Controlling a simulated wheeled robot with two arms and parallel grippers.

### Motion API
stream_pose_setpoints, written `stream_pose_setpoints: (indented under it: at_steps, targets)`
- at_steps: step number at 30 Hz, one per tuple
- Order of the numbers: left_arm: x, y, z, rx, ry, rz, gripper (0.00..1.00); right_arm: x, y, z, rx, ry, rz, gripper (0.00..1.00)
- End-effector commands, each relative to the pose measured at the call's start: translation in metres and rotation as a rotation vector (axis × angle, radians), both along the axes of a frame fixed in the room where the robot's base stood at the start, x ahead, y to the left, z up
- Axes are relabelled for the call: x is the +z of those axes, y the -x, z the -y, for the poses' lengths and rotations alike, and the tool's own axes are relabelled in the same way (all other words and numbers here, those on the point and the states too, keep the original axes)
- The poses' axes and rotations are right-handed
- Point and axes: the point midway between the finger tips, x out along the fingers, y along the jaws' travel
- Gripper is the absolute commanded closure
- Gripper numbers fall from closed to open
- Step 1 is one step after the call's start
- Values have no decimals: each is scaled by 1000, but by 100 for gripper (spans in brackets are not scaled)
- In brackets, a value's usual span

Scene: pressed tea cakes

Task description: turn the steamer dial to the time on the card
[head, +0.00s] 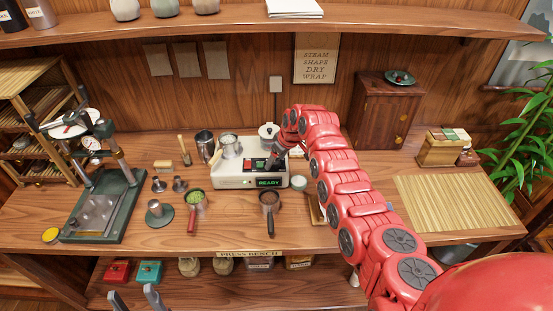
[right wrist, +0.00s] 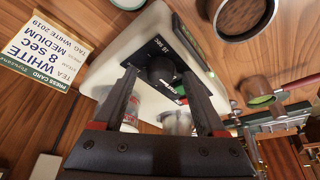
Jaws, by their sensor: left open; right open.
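The cream steamer (head: 235,178) stands mid-bench, its display (head: 269,182) reading READY. In the right wrist view, its round black dial (right wrist: 160,69) sits on a black panel with small lettering; the pointer setting is unclear. My right gripper (right wrist: 161,80) is open, with one finger on each side of the dial; I cannot tell if they touch it. In the head view, my right gripper (head: 277,157) hides the dial. The press card (right wrist: 43,40) appears upside down and reads WHITE, 8 sec, MEDIUM. My left gripper (head: 134,298) is open and empty at the lower left.
A cup of dark leaves (head: 269,199) and a cup of green leaves (head: 195,203) stand before the steamer. The green press (head: 103,205) is at left, a bamboo mat (head: 450,205) at right.

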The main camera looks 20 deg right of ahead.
Motion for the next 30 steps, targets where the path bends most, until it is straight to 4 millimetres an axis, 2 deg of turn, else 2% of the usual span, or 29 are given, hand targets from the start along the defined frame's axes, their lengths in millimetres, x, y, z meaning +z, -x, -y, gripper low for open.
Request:
stream_pose_setpoints:
  at_steps: [2,3,15,24,30]
  targets:
    - [0,0,0,0,0,0,43,0,0,0,0,0,0,26]
    - [0,0,0,0,0,0,43,0,0,0,0,0,0,30]
    - [0,0,0,0,0,0,43,0,0,0,0,0,-1,100]
    - [-2,0,0,0,0,0,43,-2,1,-1,-19,0,-1,100]
    - [-8,0,0,0,0,0,43,-3,1,-2,-101,-1,-2,100]
